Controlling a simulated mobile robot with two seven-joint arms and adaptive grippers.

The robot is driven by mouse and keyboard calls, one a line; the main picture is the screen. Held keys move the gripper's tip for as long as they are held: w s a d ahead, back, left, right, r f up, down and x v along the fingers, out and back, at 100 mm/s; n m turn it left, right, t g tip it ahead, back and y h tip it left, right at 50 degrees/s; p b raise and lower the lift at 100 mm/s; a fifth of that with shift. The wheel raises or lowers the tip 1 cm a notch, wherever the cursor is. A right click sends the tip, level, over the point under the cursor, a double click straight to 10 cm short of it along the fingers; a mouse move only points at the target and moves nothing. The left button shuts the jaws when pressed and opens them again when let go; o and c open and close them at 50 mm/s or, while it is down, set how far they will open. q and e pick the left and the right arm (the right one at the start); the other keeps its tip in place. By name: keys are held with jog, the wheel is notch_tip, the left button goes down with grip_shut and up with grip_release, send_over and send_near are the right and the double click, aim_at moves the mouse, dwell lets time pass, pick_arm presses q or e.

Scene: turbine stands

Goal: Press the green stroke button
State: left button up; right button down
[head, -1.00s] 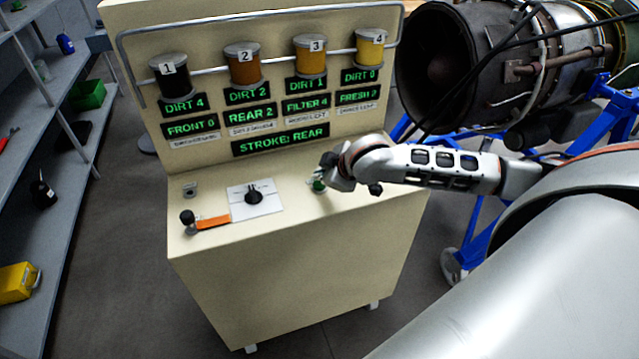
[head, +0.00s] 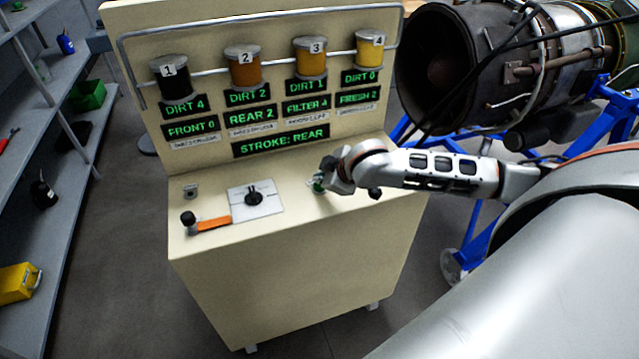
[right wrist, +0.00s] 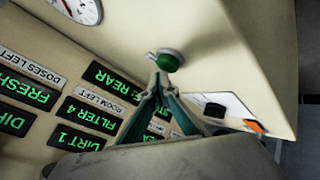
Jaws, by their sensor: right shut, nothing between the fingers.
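The green stroke button (head: 318,186) sits on the sloping top of the cream console, partly hidden by my right gripper in the head view. In the right wrist view the round green button (right wrist: 168,62) shows on its light base, just beyond the fingertips. My right gripper (head: 328,172) is shut and empty. Its closed tips (right wrist: 160,80) are close to the button; I cannot tell whether they touch it. The display (head: 281,141) reads STROKE: REAR. My left gripper is not in view.
The console (head: 290,270) carries a black knob on a white plate (head: 256,199), an orange-handled lever (head: 210,224) and several numbered jars. A turbine engine (head: 500,65) on a blue stand is at right. Grey shelves (head: 70,130) stand at left.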

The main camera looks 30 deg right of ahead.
jog(key=shift+f, duration=0.6)
dwell(0.7)
dwell(0.4)
jog(key=shift+r, duration=0.9)
jog(key=shift+r, duration=0.15)
jog(key=shift+r, duration=2.35)
